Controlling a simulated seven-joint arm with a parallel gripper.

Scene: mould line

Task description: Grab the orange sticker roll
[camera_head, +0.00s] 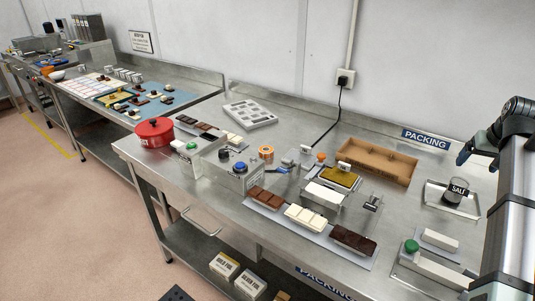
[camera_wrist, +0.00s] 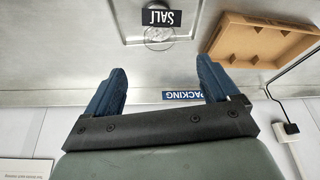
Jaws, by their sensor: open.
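The orange sticker roll (camera_head: 266,152) stands on the steel packing table (camera_head: 222,120) near the middle in the head view, behind a grey box with a blue button. It looks like a small orange ring with a pale centre. It does not show in the wrist view. My gripper (camera_head: 464,155) is at the right edge of the head view, far to the right of the roll. In the wrist view my gripper (camera_wrist: 160,82) has its two blue fingers wide apart with nothing between them.
Chocolate bars (camera_head: 305,217) lie in front. A clear-sided machine (camera_head: 330,188) and another small orange part (camera_head: 321,157) stand right of the roll. A red pot (camera_head: 154,133) is left.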

